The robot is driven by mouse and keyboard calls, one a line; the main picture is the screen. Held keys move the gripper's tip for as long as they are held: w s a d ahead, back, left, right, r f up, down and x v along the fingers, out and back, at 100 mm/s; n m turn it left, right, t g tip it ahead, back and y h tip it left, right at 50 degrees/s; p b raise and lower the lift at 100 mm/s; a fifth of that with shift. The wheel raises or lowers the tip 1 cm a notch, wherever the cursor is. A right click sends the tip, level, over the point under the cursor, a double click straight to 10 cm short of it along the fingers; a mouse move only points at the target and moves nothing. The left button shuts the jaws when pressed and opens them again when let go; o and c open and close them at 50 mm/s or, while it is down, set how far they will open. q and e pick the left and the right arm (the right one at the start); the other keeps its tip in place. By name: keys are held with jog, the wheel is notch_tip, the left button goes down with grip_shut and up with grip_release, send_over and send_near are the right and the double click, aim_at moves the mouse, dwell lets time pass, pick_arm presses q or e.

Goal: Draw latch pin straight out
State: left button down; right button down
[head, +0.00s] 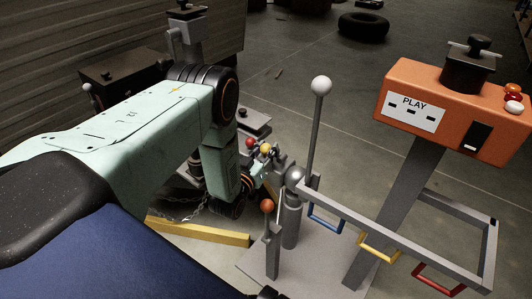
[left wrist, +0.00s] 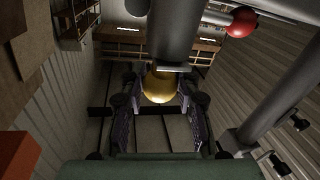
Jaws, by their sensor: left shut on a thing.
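A yellow ball knob (head: 265,148), which looks like the head of the latch pin, shows just beyond my left forearm in the head view. In the left wrist view the yellow knob (left wrist: 160,87) sits between the two finger pads, below a thick grey cylinder (left wrist: 173,30). My left gripper (left wrist: 160,104) is shut on this knob. In the head view my left arm partly hides the gripper and the metal fitting around the pin. The pin's shaft cannot be made out. My right gripper is not in view.
A red ball (head: 250,142) is close beside the yellow knob. A tall white-knobbed lever (head: 318,125) and an orange-knobbed post (head: 270,240) stand to the right. An orange PLAY box (head: 455,125) and a rail with coloured handles (head: 400,240) are farther right. A yellow beam (head: 200,232) lies low.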

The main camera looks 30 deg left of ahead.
pick_arm(q)
notch_tip(320, 180, up, 10)
jog(key=p, duration=0.5)
jog(key=shift+f, duration=0.15)
jog(key=shift+f+b, duration=1.1)
jog(key=shift+f, duration=0.15)
jog(key=shift+r, duration=0.15)
jog(key=shift+r+p, duration=1.85)
jog(key=shift+r, duration=0.1)
jog(key=shift+f, duration=0.1)
